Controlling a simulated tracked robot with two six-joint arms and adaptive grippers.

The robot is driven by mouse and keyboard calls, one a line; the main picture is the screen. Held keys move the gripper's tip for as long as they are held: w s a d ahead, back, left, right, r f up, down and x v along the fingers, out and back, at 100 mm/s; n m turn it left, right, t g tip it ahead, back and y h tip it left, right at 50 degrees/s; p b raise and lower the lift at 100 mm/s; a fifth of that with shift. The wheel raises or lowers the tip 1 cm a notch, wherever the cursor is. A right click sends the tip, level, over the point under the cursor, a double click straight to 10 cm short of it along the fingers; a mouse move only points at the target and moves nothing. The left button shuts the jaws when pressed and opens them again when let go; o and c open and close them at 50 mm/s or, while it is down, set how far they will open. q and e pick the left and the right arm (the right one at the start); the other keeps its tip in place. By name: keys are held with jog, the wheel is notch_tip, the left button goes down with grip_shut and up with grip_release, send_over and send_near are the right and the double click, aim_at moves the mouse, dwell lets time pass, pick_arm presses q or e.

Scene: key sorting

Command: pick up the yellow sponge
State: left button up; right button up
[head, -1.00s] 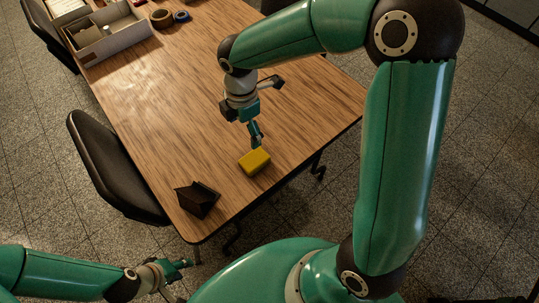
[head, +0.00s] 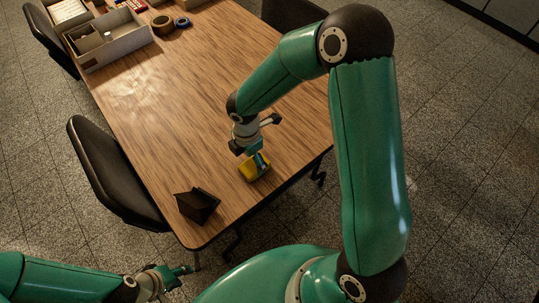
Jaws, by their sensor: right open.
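The yellow sponge (head: 249,172) lies on the wooden table near its right edge, partly covered by my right gripper. My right gripper (head: 258,166) is open, pointing down, with its fingers over and at the sponge; whether they touch it I cannot tell. My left gripper (head: 180,271) is at the lower left, away from the table top and far from the sponge; I cannot make out whether its jaws are open.
A dark folded holder (head: 197,204) stands on the table's near corner. A grey divided box (head: 120,47), tape rolls (head: 163,25) and small items are at the far end. Black chairs (head: 110,175) stand alongside. The table's middle is clear (head: 170,110).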

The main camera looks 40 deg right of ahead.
aim_at(250, 166)
jog(key=shift+s+a+f, duration=0.1)
jog(key=shift+a+f, duration=0.05)
jog(key=shift+f, duration=1.8)
jog(key=c, duration=1)
